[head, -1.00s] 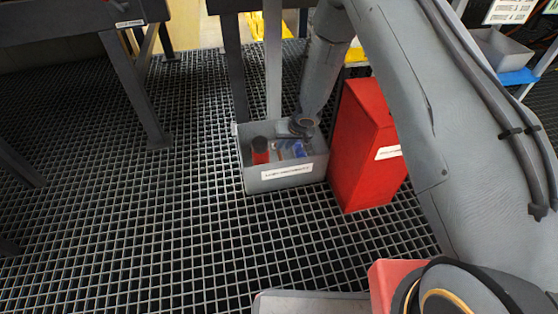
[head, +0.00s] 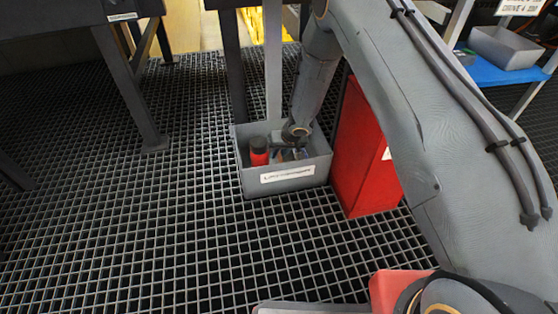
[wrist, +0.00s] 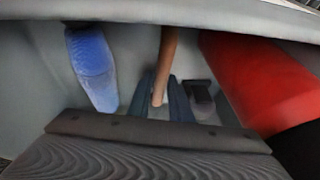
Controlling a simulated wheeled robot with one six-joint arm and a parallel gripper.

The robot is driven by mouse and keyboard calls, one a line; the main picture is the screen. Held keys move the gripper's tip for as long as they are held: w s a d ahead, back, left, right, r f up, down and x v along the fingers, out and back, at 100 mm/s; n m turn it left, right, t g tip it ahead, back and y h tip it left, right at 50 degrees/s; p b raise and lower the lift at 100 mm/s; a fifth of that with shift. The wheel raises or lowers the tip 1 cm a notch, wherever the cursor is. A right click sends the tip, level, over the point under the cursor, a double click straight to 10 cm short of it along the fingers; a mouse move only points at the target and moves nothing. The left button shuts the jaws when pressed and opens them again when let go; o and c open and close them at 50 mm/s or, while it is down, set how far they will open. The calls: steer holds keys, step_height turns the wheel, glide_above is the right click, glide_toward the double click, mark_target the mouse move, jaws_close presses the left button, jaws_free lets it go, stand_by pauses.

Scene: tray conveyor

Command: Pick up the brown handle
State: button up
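The brown handle (wrist: 166,62) shows in the wrist view as a narrow brown bar inside the grey bin. Its near end lies between the two dark fingers of my gripper (wrist: 162,98). The fingers are apart, and a pale gap shows between the handle and the right finger. In the head view my wrist reaches down into the grey bin (head: 290,182), which stands on the floor with a label on its front.
A red bottle (head: 259,150) with a dark cap stands in the bin, left of my wrist; it also shows in the wrist view (wrist: 255,80). A blue item (wrist: 92,65) lies on the other side of the handle. A red cabinet (head: 362,160) stands close right of the bin. Grating floor is clear in front.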

jaws_close()
steer(key=shift+r, duration=0.1)
